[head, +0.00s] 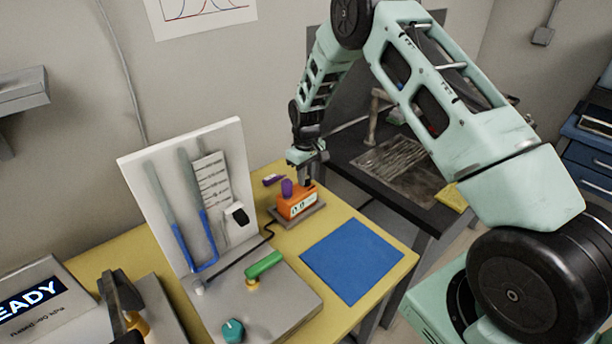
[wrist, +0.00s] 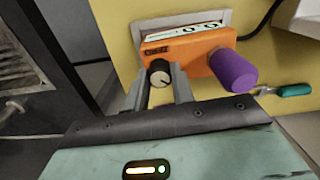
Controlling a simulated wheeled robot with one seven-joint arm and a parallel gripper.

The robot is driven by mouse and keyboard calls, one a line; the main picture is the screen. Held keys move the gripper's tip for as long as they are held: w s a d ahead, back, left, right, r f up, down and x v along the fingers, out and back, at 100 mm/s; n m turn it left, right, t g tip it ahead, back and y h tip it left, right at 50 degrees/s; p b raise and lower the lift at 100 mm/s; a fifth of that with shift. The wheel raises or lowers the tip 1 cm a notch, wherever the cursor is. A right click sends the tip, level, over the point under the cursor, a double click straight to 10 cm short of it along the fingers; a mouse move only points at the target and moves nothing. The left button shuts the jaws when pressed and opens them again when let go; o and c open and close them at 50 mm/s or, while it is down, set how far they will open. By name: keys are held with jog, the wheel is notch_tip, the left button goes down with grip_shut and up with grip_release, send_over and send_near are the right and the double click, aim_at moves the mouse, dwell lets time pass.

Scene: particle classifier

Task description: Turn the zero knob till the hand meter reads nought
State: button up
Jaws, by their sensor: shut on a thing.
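The hand meter (head: 296,203) is an orange box on a grey stand on the yellow bench. It also shows in the wrist view (wrist: 195,45). Its white display (wrist: 185,33) faces away from the wrist camera; a 0 seems to show, but I cannot read it surely. The zero knob (wrist: 159,76) is a small dark knob with a pale face and a mark, on the meter. My gripper (wrist: 160,86) is shut on it, one finger on each side. In the head view my gripper (head: 306,181) reaches down behind the meter, and the knob is hidden.
A purple cylinder (wrist: 233,70) stands on the meter close beside my fingers. A black cable (head: 268,236) runs left of the meter. A white upright panel (head: 180,150) stands further left. A blue mat (head: 351,260) lies in front on the right, bare.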

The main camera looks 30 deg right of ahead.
jog(key=o, duration=1)
notch_tip(320, 180, up, 18)
jog(key=b, duration=0.3)
jog(key=shift+f+b, duration=0.25)
jog(key=shift+b, duration=0.1)
